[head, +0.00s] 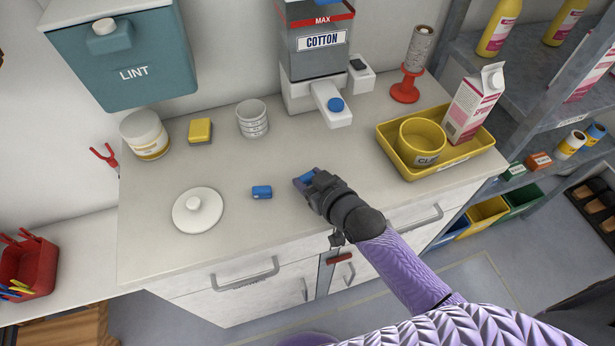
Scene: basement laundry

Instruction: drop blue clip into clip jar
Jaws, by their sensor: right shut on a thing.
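My right gripper (306,177) is low over the middle of the counter, shut on a small blue thing that looks like the blue clip (307,176); the fingers hide most of it. A yellow cup (422,135), its lettering starting "CL" and partly hidden, looks like the clip jar. It stands upright in a yellow tray (466,150), to the right of and behind my right gripper. My left gripper is out of view.
A small blue block (262,192) and a white lid (198,211) lie left of the gripper. Behind are a white jar (146,136), a yellow sponge (200,131), a grey-white cup (252,118) and the cotton dispenser (320,60). A milk-style carton (474,105) stands in the tray.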

